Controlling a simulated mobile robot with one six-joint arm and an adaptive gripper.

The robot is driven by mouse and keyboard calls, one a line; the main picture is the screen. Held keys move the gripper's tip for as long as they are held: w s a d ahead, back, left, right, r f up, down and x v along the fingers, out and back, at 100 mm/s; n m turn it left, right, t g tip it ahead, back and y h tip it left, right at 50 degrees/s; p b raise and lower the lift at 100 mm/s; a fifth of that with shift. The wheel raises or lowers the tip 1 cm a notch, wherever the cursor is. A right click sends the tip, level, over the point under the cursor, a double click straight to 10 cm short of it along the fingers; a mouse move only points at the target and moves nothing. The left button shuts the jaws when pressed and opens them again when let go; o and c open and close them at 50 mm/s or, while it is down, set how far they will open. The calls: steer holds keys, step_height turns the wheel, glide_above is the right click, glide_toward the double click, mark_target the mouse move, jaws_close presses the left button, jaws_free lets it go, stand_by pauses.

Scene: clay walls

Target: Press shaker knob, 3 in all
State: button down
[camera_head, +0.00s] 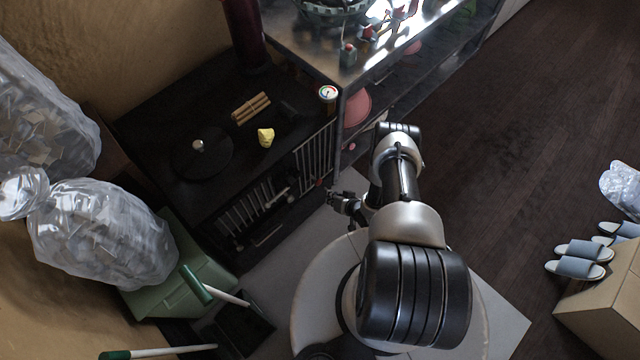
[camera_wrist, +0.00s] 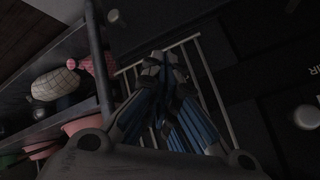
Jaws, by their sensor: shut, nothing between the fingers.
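My gripper (camera_head: 338,200) is shut and empty, low in front of the dark unit in the head view. In the wrist view its blue-grey fingers (camera_wrist: 162,68) lie together in front of a pale wire rack. A round grey knob-like disc (camera_wrist: 306,117) shows at the right on a dark panel with pale lettering, apart from the fingers. In the head view a dark round lid or plate on the unit's top carries a small shiny knob (camera_head: 198,146). I cannot tell which of these is the shaker knob.
A green bin (camera_head: 165,285) and plastic bags (camera_head: 105,235) crowd the left.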

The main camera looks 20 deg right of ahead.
steer(key=shift+w+a, duration=0.2)
steer(key=shift+w, duration=0.4)
steer(key=shift+w+a, duration=0.2)
steer(key=shift+w, duration=0.4)
steer(key=shift+w, duration=0.15)
stand_by(0.5)
steer(key=shift+w+a, duration=0.15)
steer(key=shift+w, duration=0.1)
steer(key=shift+w+a, duration=0.2)
steer(key=shift+w, duration=0.4)
steer(key=shift+w+a, duration=0.15)
steer(key=shift+w, duration=0.4)
stand_by(1.2)
steer(key=shift+s, duration=0.1)
steer(key=shift+s+d, duration=0.25)
steer(key=shift+s, duration=0.45)
steer(key=shift+s+d, duration=0.25)
steer(key=shift+s, duration=0.45)
steer(key=shift+s+d+p, duration=0.1)
steer(key=shift+s+d, duration=0.2)
steer(key=shift+s, duration=0.5)
steer(key=shift+s+d+p, duration=0.15)
steer(key=shift+s+d, duration=0.1)
steer(key=shift+s, duration=0.55)
steer(key=shift+s+d+p, duration=0.1)
steer(key=shift+s+d, duration=0.2)
steer(key=shift+s, duration=0.5)
